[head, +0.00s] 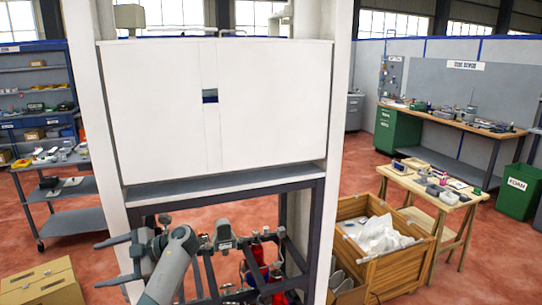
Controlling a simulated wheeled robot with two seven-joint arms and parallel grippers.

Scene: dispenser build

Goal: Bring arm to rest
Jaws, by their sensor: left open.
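My left gripper (99,265) is at the lower left of the head view, in front of the left post of a tall white unit. Its two grey fingers point left and stand apart, with nothing between them. My left arm (172,268) comes up from the bottom edge to it. The fingers appear clear of the unit, though the exact gap cannot be told. My right gripper does not show.
The white unit has a broad panel (270,100) above a dark open frame (312,225) with red bottles (257,254). A cardboard box (42,288) is at lower left, a cart (75,220) behind it. A wooden crate (398,268) and small table (455,198) are right.

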